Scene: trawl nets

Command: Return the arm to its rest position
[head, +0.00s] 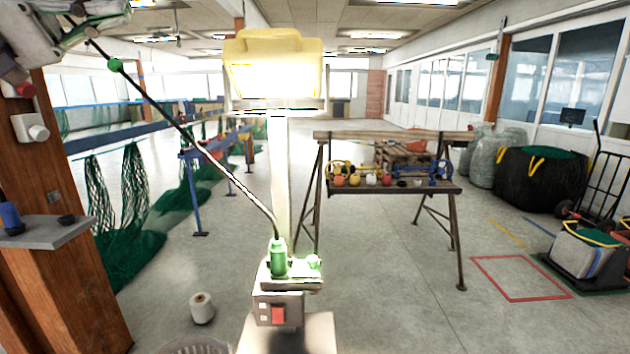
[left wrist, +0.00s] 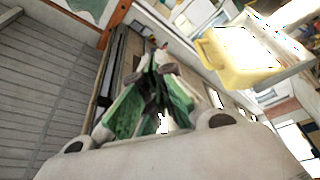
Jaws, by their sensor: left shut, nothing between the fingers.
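My left gripper (head: 75,25) is raised in the upper left corner of the head view, partly cut off by the frame edge. In the left wrist view its green and grey fingers (left wrist: 160,60) are together, with nothing seen between them. A yellow work lamp (head: 275,45), brightly lit, stands on a pale post to the right of the gripper, apart from it. The lamp also shows at the upper right of the left wrist view (left wrist: 235,60). My right gripper is not in view.
A wooden post (head: 75,280) with a grey shelf (head: 50,233) stands at left.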

